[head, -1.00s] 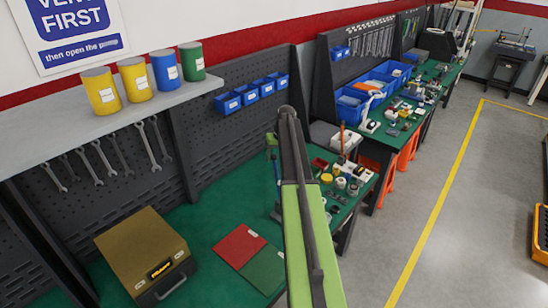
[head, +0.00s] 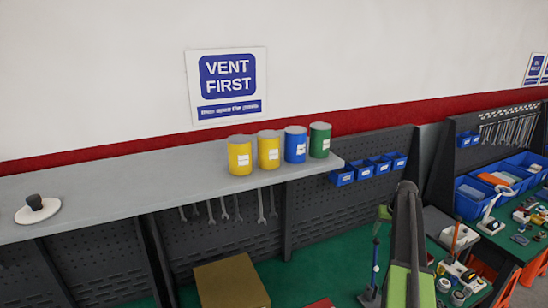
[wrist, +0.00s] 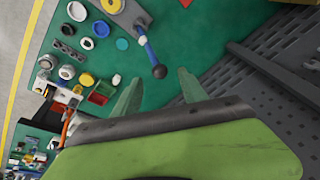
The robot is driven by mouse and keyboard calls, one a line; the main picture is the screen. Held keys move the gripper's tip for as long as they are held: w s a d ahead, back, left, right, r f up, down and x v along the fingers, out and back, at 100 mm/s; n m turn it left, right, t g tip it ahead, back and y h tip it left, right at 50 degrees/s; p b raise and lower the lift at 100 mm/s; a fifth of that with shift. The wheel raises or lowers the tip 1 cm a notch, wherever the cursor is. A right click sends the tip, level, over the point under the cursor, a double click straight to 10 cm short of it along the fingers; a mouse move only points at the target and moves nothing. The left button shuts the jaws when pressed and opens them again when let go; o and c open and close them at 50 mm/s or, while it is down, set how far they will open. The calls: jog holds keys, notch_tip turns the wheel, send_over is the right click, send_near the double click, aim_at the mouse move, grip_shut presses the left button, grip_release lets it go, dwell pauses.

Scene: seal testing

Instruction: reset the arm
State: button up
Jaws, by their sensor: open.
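My arm (head: 404,240), green and dark grey, rises at the lower right of the head view, in front of the bench. My gripper (wrist: 158,95) shows in the wrist view as two pale green fingers set apart, with nothing between them. It is above the green bench top (wrist: 185,45).
A grey shelf (head: 120,200) holds two yellow cans, a blue can (head: 295,145), a green can and a dark knob on a white disc (head: 37,210). Below are hanging wrenches and a brown box (head: 232,284). A blue-handled tool (wrist: 146,48) stands near the fingers.

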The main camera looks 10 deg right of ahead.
jog(key=s+a+f+n+b, duration=0.1)
jog(key=a+f+b, duration=0.3)
jog(key=a, duration=0.4)
jog(key=s+a+f+g+b, duration=0.1)
jog(key=s+a+f+b, duration=0.1)
jog(key=a+f+b, duration=0.45)
jog(key=s+a+f+n+b, duration=0.1)
jog(key=a+f, duration=0.2)
jog(key=a, duration=0.7)
jog(key=s+a+f+b, duration=0.3)
jog(key=s+a+b, duration=0.1)
jog(key=a, duration=0.3)
jog(key=s+a+f+n+g+b, duration=0.1)
jog(key=s+a+f+b, duration=0.3)
jog(key=a, duration=0.3)
jog(key=s+a+f+n+b, duration=0.1)
jog(key=s+a+f+b, duration=0.3)
jog(key=s+a, duration=0.2)
jog(key=shift+a+f+g, duration=0.25)
jog(key=shift+a+g, duration=0.15)
jog(key=shift+a, duration=0.6)
